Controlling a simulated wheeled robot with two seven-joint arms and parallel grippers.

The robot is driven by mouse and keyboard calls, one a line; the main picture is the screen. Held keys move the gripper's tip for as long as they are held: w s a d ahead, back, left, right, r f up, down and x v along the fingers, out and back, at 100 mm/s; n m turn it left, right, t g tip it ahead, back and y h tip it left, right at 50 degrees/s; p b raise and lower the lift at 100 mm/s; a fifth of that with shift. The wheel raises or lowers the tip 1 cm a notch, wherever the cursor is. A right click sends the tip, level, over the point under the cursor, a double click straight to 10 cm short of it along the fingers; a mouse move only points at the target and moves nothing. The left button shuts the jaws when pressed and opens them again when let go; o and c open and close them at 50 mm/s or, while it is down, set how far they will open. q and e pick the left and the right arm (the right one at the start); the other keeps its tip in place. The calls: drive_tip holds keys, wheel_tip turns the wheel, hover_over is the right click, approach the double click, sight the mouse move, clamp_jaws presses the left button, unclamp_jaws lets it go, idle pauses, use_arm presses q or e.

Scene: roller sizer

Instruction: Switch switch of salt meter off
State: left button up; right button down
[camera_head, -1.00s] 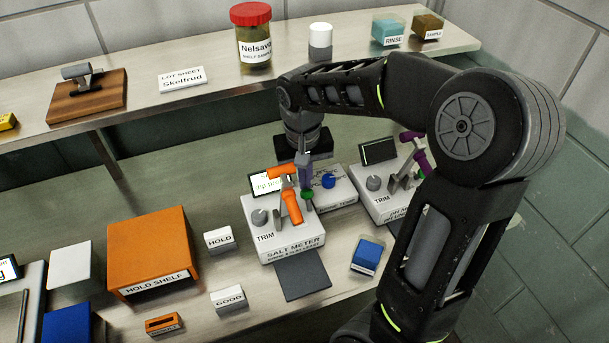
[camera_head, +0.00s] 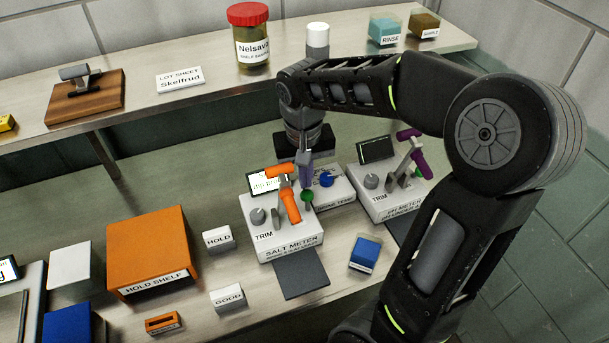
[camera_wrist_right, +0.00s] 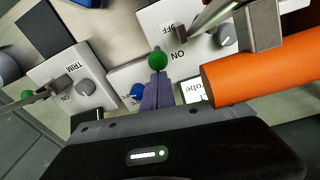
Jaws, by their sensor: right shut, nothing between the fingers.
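The salt meter (camera_head: 283,241) is a white box on the bench, labelled SALT METER, with a TRIM knob (camera_head: 258,216) and a lit screen (camera_head: 259,183). Its switch is a lever with a green ball tip (camera_head: 307,196); the ball also shows in the right wrist view (camera_wrist_right: 158,60), near the ON and OFF marks. My right gripper (camera_head: 306,180) has its purple-grey fingers shut and empty, just behind the green ball. In the right wrist view its fingertips (camera_wrist_right: 157,76) overlap the ball's lower edge; contact cannot be told. My left gripper is out of view.
An orange-handled probe (camera_head: 290,205) stands on the salt meter, close to my right fingers. The pH meter (camera_head: 388,205), with a dark screen and purple-handled probe (camera_head: 417,158), is to the right. A shelf (camera_head: 350,50) runs behind. A blue box (camera_head: 365,254) stands at front right.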

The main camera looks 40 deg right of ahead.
drive_tip(key=shift+r, duration=0.4)
wheel_tip(320, 180, up, 8)
drive_tip(key=shift+s+a+f, duration=0.15)
drive_tip(key=shift+s+a, duration=0.05)
drive_tip(key=shift+a, duration=0.05)
idle(0.4)
